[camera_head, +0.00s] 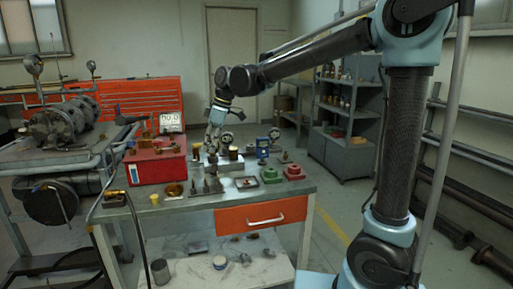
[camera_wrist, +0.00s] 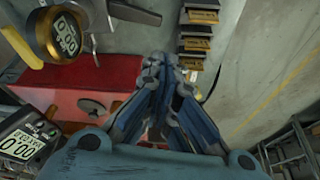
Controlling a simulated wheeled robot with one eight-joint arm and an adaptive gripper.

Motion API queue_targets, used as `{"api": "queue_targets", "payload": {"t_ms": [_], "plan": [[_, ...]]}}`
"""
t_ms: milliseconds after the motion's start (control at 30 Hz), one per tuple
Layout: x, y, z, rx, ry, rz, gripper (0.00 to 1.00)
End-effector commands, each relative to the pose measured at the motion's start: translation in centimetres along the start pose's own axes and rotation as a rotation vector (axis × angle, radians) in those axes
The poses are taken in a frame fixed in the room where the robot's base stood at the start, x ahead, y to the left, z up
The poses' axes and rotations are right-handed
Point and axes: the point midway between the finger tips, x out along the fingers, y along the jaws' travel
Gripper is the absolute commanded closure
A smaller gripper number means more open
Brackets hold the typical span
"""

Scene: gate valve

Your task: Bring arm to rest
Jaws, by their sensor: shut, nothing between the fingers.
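My gripper (camera_head: 213,148) hangs fingers-down above the workbench (camera_head: 240,196), near the middle of its top, just right of the red box (camera_head: 150,163). In the wrist view, my gripper (camera_wrist: 155,62) has its blue-grey fingers drawn together, with nothing seen between them. My arm reaches in from the right, over the bench, and bends down at the wrist. How far the fingertips are from the small parts behind and below them I cannot tell.
Small metal parts, green pieces (camera_head: 292,172) and a digital display (camera_head: 171,122) crowd the bench. A gauge with a brass rim (camera_wrist: 60,36) shows in the wrist view. Grey shelves (camera_head: 345,125) stand behind, a pipe rack (camera_head: 455,150) at right. Floor between is open.

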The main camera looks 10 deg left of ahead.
Motion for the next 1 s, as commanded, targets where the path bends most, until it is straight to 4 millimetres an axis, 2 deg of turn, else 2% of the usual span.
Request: {"api": "queue_targets", "payload": {"t_ms": [67, 167, 333, 467, 600, 767, 1000], "plan": [[-0.3, 0.1, 0.8, 0.016, -0.002, 0.005, 1.00], [-1.2, 0.4, 3.2, 0.073, -0.008, 0.020, 1.00], [-3.6, 0.5, 10.5, 0.249, -0.027, 0.068, 1.00], [-5.2, -0.2, 16.4, 0.398, -0.042, 0.109, 1.00], [-6.4, -1.8, 22.4, 0.559, -0.055, 0.151, 1.00], [-7.1, -4.2, 28.7, 0.743, -0.068, 0.200, 1.00], [-6.9, -9.0, 37.2, 1.018, -0.084, 0.276, 1.00]]}}
